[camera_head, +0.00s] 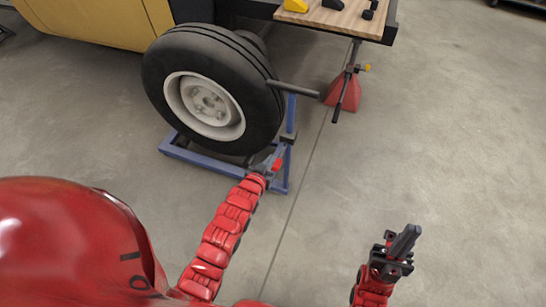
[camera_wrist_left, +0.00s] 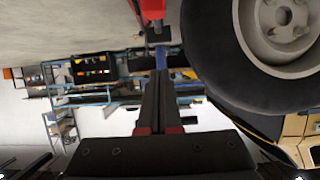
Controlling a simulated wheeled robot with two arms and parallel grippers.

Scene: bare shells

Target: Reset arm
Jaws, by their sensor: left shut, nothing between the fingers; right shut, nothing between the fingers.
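My left arm reaches up from the bottom of the head view, and my left gripper (camera_head: 281,153) is at the blue stand beside the tyre. In the left wrist view the fingers of my left gripper (camera_wrist_left: 158,92) are together with nothing between them. My right gripper (camera_head: 404,243) is at the lower right of the head view, above the bare floor. Its dark fingers are closed and empty, pointing up and to the right. Whether my left gripper touches the stand cannot be told.
A black tyre with a pale rim (camera_head: 205,105) stands by a blue metal frame (camera_head: 196,160). A red jack stand (camera_head: 343,92) and a wood-topped bench (camera_head: 340,18) are behind. A yellow vehicle body (camera_head: 95,22) is at the upper left. The floor at right is clear.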

